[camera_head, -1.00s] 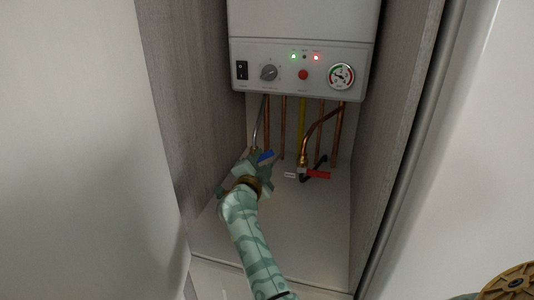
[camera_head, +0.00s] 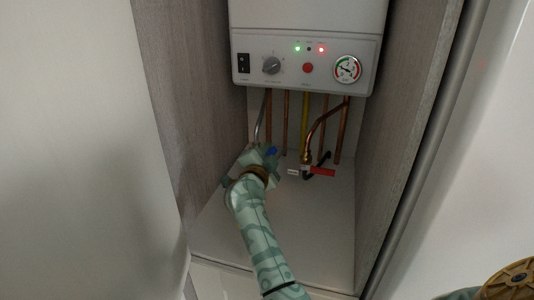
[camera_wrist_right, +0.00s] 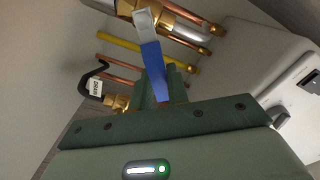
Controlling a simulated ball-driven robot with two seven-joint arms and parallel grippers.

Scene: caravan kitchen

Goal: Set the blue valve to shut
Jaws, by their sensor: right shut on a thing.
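The blue valve is on the pipework under the heater; only a small patch of its blue lever (camera_head: 272,151) shows in the head view, the rest hidden by my right gripper (camera_head: 262,158). My right gripper (camera_wrist_right: 158,88) is shut on this lever, near a brass fitting and a silver pipe. My left gripper is not in view.
Copper pipes (camera_head: 286,120) and a yellow pipe (camera_head: 305,115) hang below the heater (camera_head: 305,70). Cupboard walls stand close on both sides. The cupboard floor (camera_head: 315,220) is bare in front.

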